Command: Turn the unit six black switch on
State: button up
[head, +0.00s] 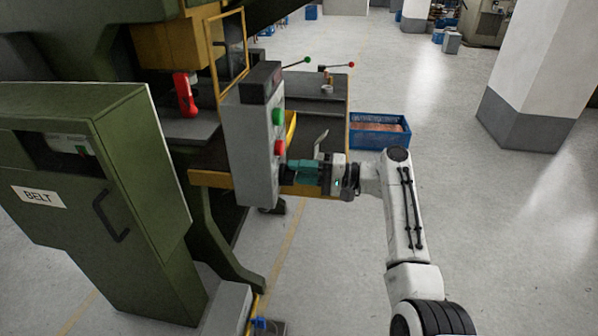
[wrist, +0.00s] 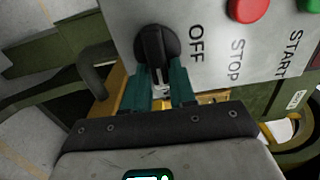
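The black rotary switch (wrist: 157,45) sits on a grey panel beside the label OFF, with its grip pointing down towards my gripper in the wrist view. My gripper (wrist: 160,72) is open, its two teal fingers apart and their tips at the lower edge of the switch. The end of the switch's grip lies between the tips; I cannot tell whether they touch it. In the head view my gripper (head: 290,170) is at the lower right side of the grey control box (head: 247,145), below its red button.
A red STOP button (wrist: 249,9) and a green START button (wrist: 311,4) are close by on the panel. A green BELT cabinet (head: 100,190) stands at left. A blue crate (head: 378,143) is behind my arm. The floor at right is clear.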

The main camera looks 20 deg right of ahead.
jog(key=o, duration=0.3)
jog(key=b+v, duration=0.2)
jog(key=v, duration=0.8)
jog(key=shift+s+d+b, duration=0.2)
jog(key=shift+d+b, duration=0.1)
jog(key=shift+b, duration=0.05)
jog(key=s+a+f+n+g+h, duration=0.1)
jog(key=s+a+f+g+h, duration=0.25)
jog(key=s+f, duration=0.75)
jog(key=s+a+f+n+g+h, duration=0.15)
jog(key=s+f+h, duration=0.35)
jog(key=s+f, duration=0.65)
jog(key=s+f+n+g+h, duration=0.1)
jog(key=s+h, duration=0.1)
jog(key=s, duration=0.4)
jog(key=s+f+n+g+h, duration=0.1)
jog(key=s+h, duration=0.2)
jog(key=s, duration=0.4)
jog(key=s+d+n+g+h, duration=0.1)
jog(key=s+h, duration=0.1)
jog(key=s, duration=0.4)
jog(key=shift+s+f, duration=0.3)
jog(key=shift+f, duration=0.1)
